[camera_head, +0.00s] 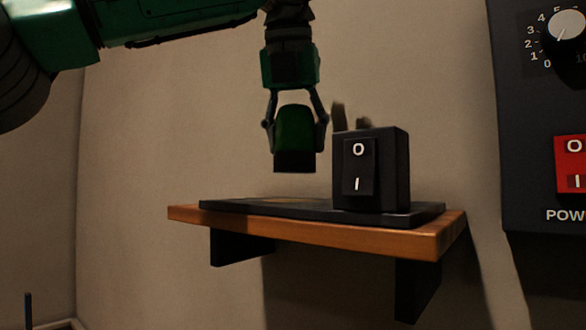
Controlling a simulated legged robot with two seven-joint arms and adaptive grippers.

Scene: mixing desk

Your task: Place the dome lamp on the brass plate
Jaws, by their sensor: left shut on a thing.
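My left gripper (295,122) comes down from the top and is shut on the dome lamp (295,130), a green rounded cap on a dark base. The lamp hangs upright above the left part of the shelf, with a gap below it. A thin brownish-gold patch, which looks like the brass plate (285,199), shows at a very flat angle on top of a dark slab (240,205). It lies roughly below the lamp; how well they line up in depth I cannot tell. My right gripper is not in view.
A black box with a rocker switch (360,167) stands on the slab, close right of the lamp. The slab lies on a wooden shelf (330,232) with dark brackets. A dark panel (530,120) with a knob (566,29) and red switch (570,163) is at the right.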

